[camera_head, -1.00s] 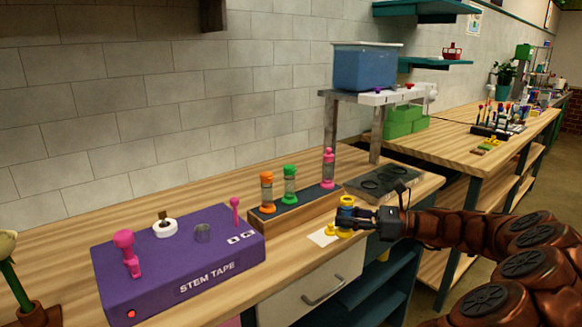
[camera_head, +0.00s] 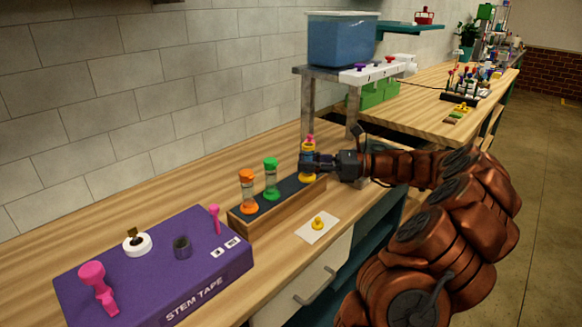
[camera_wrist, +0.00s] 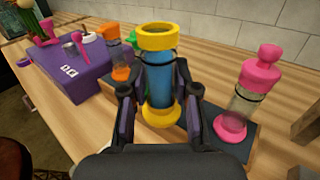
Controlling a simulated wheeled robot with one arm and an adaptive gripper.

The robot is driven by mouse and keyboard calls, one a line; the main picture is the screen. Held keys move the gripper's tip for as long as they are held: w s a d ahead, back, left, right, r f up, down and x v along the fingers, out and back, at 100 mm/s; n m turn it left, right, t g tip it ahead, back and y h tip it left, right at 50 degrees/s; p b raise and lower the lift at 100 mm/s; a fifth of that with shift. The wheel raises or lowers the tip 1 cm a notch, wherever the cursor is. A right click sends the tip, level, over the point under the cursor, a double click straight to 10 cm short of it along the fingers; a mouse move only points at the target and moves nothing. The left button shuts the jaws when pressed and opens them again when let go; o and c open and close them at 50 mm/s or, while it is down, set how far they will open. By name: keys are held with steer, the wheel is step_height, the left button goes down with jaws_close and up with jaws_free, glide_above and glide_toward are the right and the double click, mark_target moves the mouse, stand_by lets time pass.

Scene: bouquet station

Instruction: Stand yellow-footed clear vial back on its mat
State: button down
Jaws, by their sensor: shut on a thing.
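My gripper (camera_head: 312,163) is shut on the yellow-footed vial (camera_head: 307,149), which has a yellow rim, a yellow foot and blue inside its clear body. In the wrist view, the vial (camera_wrist: 159,85) is upright between the fingers and its top has no stopper. It is over or beside the right end of the dark mat (camera_head: 266,210) on the wooden rack; I cannot tell whether its foot touches. The pink vial (camera_wrist: 248,95) stands just right of it in the wrist view and is mostly hidden behind it in the head view.
Orange (camera_head: 248,192) and green (camera_head: 271,179) vials stand on the rack's mat. A yellow stopper (camera_head: 318,223) lies on a white card (camera_head: 330,228) in front. A purple stem tape box (camera_head: 160,265) is at the left. A metal stand (camera_head: 309,108) with a blue tank (camera_head: 343,42) rises behind.

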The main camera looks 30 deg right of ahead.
steer(key=w, duration=0.2)
steer(key=w+a, duration=0.1)
steer(key=w, duration=0.2)
steer(key=shift+w+a+f, duration=0.1)
steer(key=shift+a+f, duration=0.05)
steer(key=shift+f, duration=0.05)
steer(key=shift+w+f+p, duration=0.25)
steer(key=shift+p, duration=0.05)
steer(key=shift+f, duration=1.55)
steer(key=shift+f, duration=0.1)
steer(key=c, duration=1.2)
jaws_free()
steer(key=shift+o, duration=0.2)
steer(key=b+v, duration=0.1)
steer(key=v, duration=1.1)
steer(key=shift+s, duration=0.1)
